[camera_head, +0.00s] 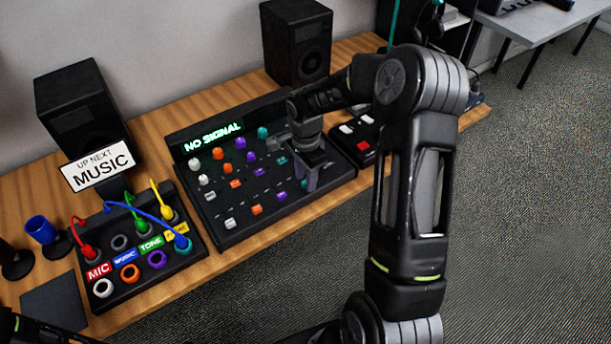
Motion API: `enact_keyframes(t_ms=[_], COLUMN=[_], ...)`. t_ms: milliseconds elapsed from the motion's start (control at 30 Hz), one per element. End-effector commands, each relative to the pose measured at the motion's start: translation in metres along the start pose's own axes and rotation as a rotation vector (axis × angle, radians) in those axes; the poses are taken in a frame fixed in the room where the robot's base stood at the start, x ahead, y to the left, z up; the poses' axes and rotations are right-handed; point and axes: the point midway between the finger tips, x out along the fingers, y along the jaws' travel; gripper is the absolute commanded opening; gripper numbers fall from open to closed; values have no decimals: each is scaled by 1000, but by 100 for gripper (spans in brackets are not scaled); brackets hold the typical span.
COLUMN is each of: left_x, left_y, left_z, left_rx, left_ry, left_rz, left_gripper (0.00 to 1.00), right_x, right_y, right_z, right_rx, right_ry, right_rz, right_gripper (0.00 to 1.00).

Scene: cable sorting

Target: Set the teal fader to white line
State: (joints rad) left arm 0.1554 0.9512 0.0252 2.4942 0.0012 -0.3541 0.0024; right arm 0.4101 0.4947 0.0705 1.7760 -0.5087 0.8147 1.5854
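The black mixer (213,213) lies on the wooden desk, with rows of coloured knobs and a lower row of fader caps in white, orange, purple and teal. The teal fader (304,184) is at the right end of that row, near the mixer's front edge. My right gripper (313,182) points down over the mixer's right part, with its fingertips right beside the teal fader. I cannot tell whether the fingers touch the fader or how far apart they are. The white line cannot be made out. My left gripper is out of view; only part of my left arm shows at bottom left.
A patch box (197,244) with coloured cables stands left of the mixer, below a MUSIC sign (98,166). A small button box (361,151) is at the right. Two black speakers (297,42) stand behind. The mixer display (213,134) reads NO SIGNAL.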

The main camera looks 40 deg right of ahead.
Motion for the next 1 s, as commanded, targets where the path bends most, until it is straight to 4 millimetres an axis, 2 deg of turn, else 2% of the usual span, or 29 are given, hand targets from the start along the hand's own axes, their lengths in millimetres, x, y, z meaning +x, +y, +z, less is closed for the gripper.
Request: enact_keyframes(t_ms=[333, 767, 1000], left_x=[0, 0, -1], left_y=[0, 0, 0], left_z=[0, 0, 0], left_rx=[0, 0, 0], left_ry=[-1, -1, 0], left_rz=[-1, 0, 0], left_gripper=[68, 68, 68], right_x=[6, 5, 5], right_y=[0, 0, 0], right_z=[0, 0, 0], right_rx=[0, 0, 0], right_ry=[-1, -1, -1], right_rz=[0, -1, -1], right_gripper=[36, 1, 0])
